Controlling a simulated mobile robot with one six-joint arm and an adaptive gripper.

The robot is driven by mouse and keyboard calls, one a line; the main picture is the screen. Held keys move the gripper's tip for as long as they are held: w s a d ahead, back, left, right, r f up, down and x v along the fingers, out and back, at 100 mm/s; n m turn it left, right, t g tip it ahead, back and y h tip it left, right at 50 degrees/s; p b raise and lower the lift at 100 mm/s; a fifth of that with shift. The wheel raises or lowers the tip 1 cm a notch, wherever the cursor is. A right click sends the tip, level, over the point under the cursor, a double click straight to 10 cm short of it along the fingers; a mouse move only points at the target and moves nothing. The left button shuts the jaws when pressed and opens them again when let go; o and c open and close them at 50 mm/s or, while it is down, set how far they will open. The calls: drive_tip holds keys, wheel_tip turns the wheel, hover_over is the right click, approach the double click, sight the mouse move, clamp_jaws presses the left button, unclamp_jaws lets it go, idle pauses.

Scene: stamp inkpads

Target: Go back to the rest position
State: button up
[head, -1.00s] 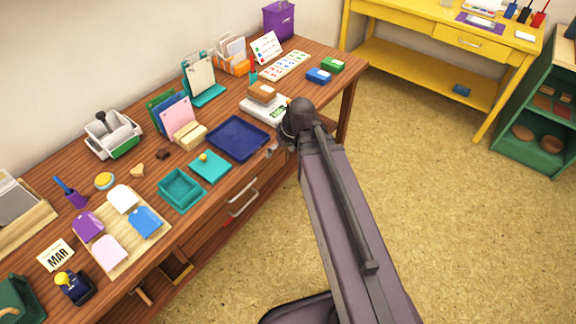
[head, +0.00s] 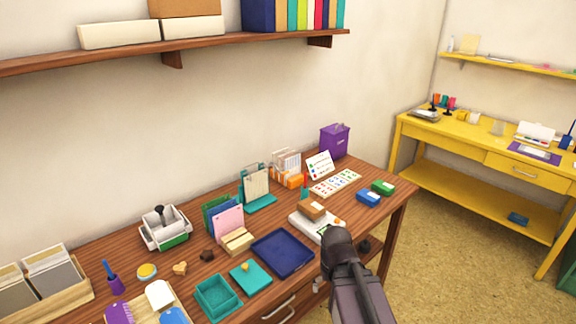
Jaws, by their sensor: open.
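My arm (head: 358,290) rises from the bottom edge, right of centre, in the head view. Its dark rounded joint (head: 340,245) stands before the front right part of the brown desk (head: 225,262). I cannot make out my gripper or its fingers; they seem hidden behind the arm. No object can be seen held.
Near the arm, a blue tray (head: 283,252), a teal box (head: 218,298) and a white scale (head: 306,227) with a brown block (head: 311,209) sit on the desk. A wall shelf (head: 170,52) hangs above. Clear floor (head: 440,270) lies right, before a yellow table (head: 470,150).

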wheel_tip(320, 180, up, 14)
drive_tip(key=p, duration=1.3)
drive_tip(key=shift+r+p, duration=0.15)
drive_tip(key=shift+p, duration=0.15)
idle(0.5)
